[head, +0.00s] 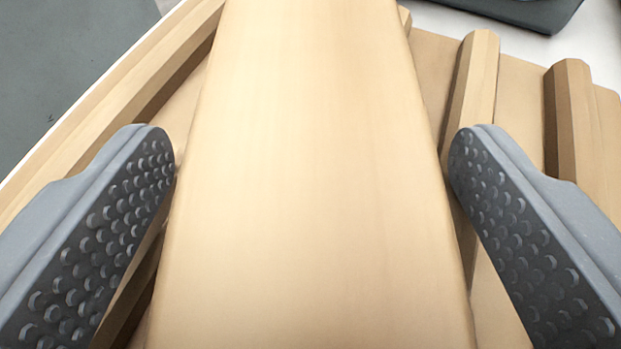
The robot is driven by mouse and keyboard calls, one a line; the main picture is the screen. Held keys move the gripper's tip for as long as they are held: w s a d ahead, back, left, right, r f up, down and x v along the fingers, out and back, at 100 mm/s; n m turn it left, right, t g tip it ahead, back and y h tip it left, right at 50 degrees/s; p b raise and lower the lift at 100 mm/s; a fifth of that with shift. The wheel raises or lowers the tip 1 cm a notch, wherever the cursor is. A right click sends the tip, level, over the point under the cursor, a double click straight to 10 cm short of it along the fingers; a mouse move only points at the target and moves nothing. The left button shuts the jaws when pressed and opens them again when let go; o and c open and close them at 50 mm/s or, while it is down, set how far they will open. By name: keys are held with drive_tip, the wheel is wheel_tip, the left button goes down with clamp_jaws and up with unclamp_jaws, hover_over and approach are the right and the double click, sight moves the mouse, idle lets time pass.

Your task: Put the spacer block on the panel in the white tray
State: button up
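A long pale wooden block (310,170), which I take for the spacer block, fills the middle of the head view and runs from the bottom edge to the top. It lies over a wooden panel (425,75) with raised slats. My gripper (312,155) is open, with one studded grey finger on each side of the block. The fingertips are close beside the block's long edges; I cannot tell whether they touch it. Both inner pads show bare. The block's far end is out of view. I cannot make out the white tray for certain.
Raised wooden slats (473,85) stand to the right of the block, and a long wooden rail (130,85) runs along the left. A white surface (600,45) shows at the top right, with a dark grey object (525,10) on it. Grey floor (60,60) shows at the top left.

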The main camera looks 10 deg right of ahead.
drive_tip(key=shift+s+a+r, duration=0.1)
drive_tip(key=shift+s+r, duration=0.15)
drive_tip(key=p+v, duration=0.3)
drive_tip(key=v, duration=0.7)
drive_tip(key=shift+s, duration=0.15)
drive_tip(key=shift+s+a+r+p, duration=0.2)
drive_tip(key=shift+s+p, duration=0.1)
drive_tip(key=shift+s, duration=0.25)
